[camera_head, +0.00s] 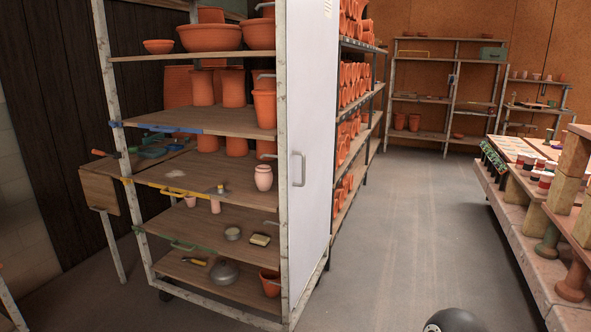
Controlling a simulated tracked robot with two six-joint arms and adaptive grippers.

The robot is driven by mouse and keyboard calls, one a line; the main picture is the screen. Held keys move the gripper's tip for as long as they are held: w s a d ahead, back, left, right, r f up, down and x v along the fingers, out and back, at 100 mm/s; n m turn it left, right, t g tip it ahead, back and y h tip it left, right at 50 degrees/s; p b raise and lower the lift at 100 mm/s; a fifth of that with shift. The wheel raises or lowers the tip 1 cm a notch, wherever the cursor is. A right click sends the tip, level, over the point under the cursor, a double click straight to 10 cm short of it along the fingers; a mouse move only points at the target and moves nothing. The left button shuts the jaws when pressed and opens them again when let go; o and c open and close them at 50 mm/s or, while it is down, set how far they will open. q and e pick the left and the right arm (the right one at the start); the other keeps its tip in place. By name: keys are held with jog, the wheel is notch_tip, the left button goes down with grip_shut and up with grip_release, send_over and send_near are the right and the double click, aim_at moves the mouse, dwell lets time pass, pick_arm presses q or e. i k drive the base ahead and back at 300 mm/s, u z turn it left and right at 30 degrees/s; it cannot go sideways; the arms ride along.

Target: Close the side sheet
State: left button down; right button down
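The side sheet (311,110) is a tall white panel with a grey bar handle (298,168) near its front edge. It stands upright along the right side of a wheeled wooden-shelved rack (190,121), running back from the front right post. I cannot tell whether there is a gap between the sheet and the rack frame. The rack's front is open, and its shelves hold terracotta pots, bowls and small tools. Neither of my grippers is in view. A dark rounded shape at the bottom edge may be part of me.
A wide bare floor aisle (400,220) lies right of the sheet. A shelf of terracotta pots (352,90) stands behind it. A low stepped bench (520,215) with jars and pillars borders the aisle at right. More racks (448,95) line the back wall. A small wooden table (100,188) stands at left.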

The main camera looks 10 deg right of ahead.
aim_at(312, 26)
jog(key=i, duration=0.95)
jog(key=z, duration=0.05)
